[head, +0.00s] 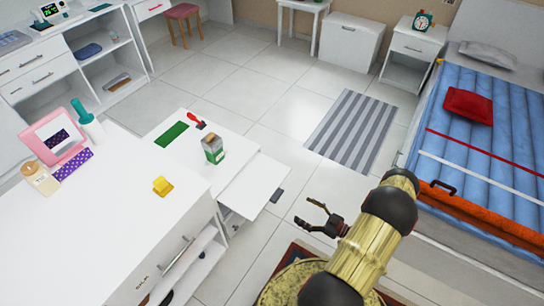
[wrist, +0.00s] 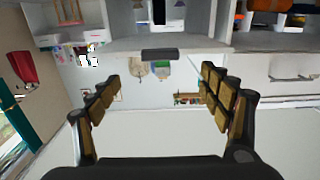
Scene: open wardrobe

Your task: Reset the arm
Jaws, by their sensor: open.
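My arm, gold with black joints, reaches up from the bottom of the head view. My gripper (head: 306,213) is at its end, over the tiled floor between the white furniture and the bed. Its two dark fingers are spread and nothing is between them. In the wrist view my gripper (wrist: 158,95) shows both padded fingers wide apart, with a pale surface and a dark handle (wrist: 160,54) beyond them. The gripper touches nothing that I can see.
A white cabinet (head: 255,195) with a pulled-out panel, bearing a small carton (head: 213,149), stands left of my gripper. The bed (head: 470,150) with a blue cover is at the right. A striped rug (head: 352,130) lies on open floor beyond.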

